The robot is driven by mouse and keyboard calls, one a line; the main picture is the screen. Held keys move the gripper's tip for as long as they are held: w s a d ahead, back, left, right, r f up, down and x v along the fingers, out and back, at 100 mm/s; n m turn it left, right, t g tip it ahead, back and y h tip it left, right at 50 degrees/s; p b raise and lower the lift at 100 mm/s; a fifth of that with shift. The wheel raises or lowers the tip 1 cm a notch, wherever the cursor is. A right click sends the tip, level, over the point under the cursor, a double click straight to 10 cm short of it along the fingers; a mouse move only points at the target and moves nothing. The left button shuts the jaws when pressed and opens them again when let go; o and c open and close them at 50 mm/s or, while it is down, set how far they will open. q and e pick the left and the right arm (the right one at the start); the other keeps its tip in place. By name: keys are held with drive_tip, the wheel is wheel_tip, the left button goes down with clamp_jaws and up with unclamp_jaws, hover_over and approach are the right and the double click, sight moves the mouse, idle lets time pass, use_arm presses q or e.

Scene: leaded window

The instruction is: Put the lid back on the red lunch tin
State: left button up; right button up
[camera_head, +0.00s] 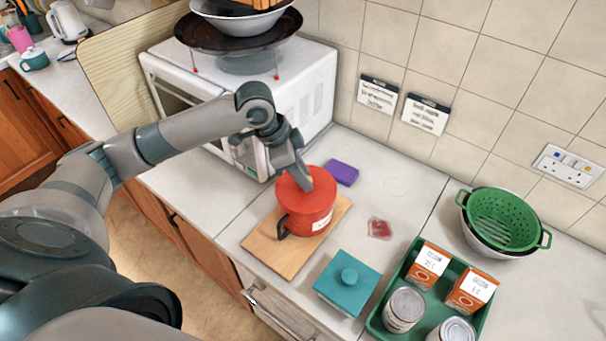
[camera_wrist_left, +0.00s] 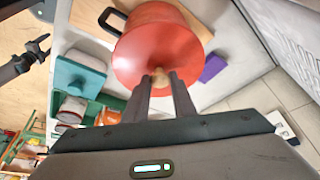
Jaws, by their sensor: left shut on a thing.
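The red lunch tin (camera_head: 303,222) stands upright on a wooden board and has a dark side handle and a white label. Its round red lid (camera_head: 292,190) is over the tin's mouth; I cannot tell whether it sits fully down. My left gripper (camera_head: 304,178) comes down from above and is shut on the lid's knob. In the left wrist view the fingers (camera_wrist_left: 159,80) pinch the pale knob at the middle of the lid (camera_wrist_left: 135,62), with the tin (camera_wrist_left: 190,18) behind it. My right gripper (camera_wrist_left: 38,50) shows small at the left of that view, with its fingers apart and empty.
The wooden board (camera_head: 262,248) lies near the counter's front edge. A purple block (camera_head: 342,172) is behind the tin, a white microwave (camera_head: 310,85) at the back left. A teal knobbed box (camera_head: 348,284), green tray (camera_head: 375,322) and green colander (camera_head: 503,220) stand to the right.

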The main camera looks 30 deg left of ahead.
use_arm(q)
drive_tip(key=shift+f, duration=0.15)
idle(2.3)
drive_tip(key=o, duration=1.1)
drive_tip(key=shift+o, duration=0.8)
drive_tip(key=o, duration=0.4)
drive_tip(key=shift+c, duration=0.2)
drive_tip(key=shift+r, duration=3.5)
